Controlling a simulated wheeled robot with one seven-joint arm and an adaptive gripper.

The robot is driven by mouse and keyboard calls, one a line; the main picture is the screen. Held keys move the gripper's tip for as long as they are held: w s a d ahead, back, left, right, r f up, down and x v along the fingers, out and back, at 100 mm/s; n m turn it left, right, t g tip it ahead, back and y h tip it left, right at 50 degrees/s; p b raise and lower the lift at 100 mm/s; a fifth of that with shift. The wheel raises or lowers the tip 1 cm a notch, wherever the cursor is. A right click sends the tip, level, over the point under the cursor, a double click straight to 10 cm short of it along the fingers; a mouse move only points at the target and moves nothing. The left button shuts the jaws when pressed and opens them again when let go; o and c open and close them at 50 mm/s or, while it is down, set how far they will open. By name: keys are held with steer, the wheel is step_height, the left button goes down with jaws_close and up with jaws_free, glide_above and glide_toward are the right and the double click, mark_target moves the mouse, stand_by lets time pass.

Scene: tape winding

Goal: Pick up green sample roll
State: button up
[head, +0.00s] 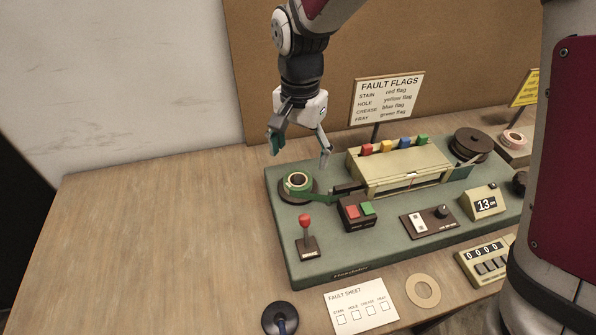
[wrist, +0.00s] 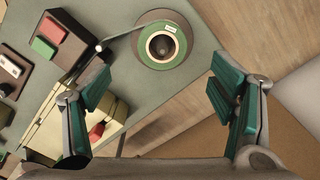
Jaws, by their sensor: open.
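The green sample roll (head: 297,182) sits on a dark round base at the left end of the green machine (head: 340,262) in the head view. A green strip runs from it toward the machine's middle. In the wrist view the roll (wrist: 146,45) shows at the top centre, with a cream core around a dark centre and a small white label. My gripper (head: 298,151) is open and empty, above and behind the roll in the head view. In the wrist view its two fingers (wrist: 162,88) stand wide apart, with the roll beyond them and between their lines.
A red-knobbed lever (head: 305,225) and a box with red and green buttons (head: 359,212) stand near the roll. A cream housing with coloured flags (head: 397,164) and a fault sign (head: 388,97) are to the right. The table's left side (head: 150,230) is clear.

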mark_target(298, 175)
steer(key=shift+a+f, duration=0.2)
steer(key=shift+f, duration=3.65)
steer(key=shift+s, duration=0.1)
steer(key=c, duration=1.2)
